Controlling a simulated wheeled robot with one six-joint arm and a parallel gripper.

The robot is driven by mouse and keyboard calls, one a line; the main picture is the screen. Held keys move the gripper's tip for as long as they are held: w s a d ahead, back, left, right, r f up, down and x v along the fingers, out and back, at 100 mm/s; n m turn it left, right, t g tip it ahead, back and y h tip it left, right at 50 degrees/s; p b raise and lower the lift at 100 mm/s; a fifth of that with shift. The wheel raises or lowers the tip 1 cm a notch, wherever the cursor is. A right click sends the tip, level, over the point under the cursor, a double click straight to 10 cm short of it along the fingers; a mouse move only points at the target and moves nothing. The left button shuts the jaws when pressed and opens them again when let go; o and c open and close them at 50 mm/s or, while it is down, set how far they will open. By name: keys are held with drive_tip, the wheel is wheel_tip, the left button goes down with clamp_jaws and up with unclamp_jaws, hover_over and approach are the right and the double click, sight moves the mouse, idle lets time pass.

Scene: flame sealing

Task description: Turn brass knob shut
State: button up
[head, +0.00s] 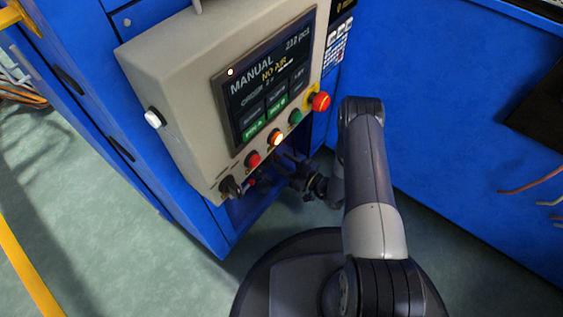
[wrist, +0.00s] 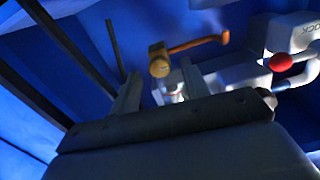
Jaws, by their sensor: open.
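The brass knob (wrist: 159,62) shows in the wrist view at the top middle. In the head view my gripper (head: 283,170) is dark and partly hidden below the control panel, and the brass knob is not visible there.
A red knob (wrist: 280,62) on a grey fitting with partly readable lettering is at the right in the wrist view. The control panel (head: 170,65) reads "MANUAL" and "NO AIR". Its red emergency button (head: 320,101) is near my arm. Blue cabinet walls (head: 460,100) enclose the area.

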drive_tip(key=shift+x, duration=0.8)
drive_tip(key=shift+c, duration=0.3)
drive_tip(key=c, duration=0.9)
